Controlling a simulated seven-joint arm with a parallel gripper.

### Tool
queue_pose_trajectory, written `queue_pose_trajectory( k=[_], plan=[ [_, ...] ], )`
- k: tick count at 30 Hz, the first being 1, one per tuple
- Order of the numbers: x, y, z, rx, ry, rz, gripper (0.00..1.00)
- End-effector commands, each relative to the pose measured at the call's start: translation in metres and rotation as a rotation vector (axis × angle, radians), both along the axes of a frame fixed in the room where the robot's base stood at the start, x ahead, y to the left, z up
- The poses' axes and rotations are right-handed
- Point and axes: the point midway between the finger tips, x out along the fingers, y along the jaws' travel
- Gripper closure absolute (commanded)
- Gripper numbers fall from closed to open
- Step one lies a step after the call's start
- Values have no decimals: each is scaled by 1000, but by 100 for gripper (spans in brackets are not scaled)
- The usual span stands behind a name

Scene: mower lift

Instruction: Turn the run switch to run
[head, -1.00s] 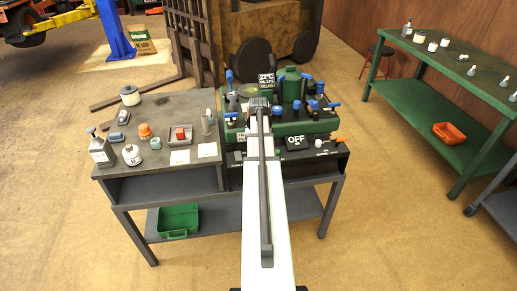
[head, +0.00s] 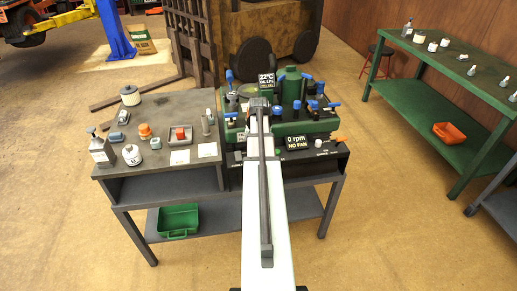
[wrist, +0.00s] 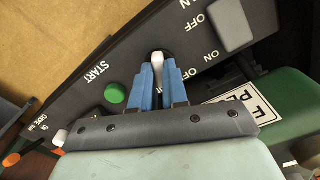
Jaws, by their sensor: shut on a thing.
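In the wrist view, the blue fingers of my gripper (wrist: 158,75) are closed on a white knob (wrist: 157,59), which seems to be the run switch. It sits on a black panel (wrist: 60,100) beside the green START button (wrist: 116,93). Lettering including OFF and ON is printed nearby, but I cannot tell which label the knob points to. In the head view, my arm hides the knob and the fingertips. A display (head: 296,142) on the bench right of my arm reads "0 rpm NO FAN".
A grey switch (wrist: 230,25) stands close to the gripper on the panel. Valves with blue handles (head: 333,105) and a green canister (head: 290,84) crowd the bench. A grey table (head: 150,180) with bottles and small parts stands to the left.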

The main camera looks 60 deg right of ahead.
Motion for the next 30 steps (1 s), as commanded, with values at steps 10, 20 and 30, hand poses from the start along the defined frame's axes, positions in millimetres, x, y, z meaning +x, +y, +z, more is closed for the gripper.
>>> queue_pose_trajectory(
  k=[10,20,30],
  plan=[
    [0,0,0,-1,-1,-96,100],
    [1,-1,1,-1,-1,-107,100],
    [0,0,0,-1,-1,-106,65]
  ],
)
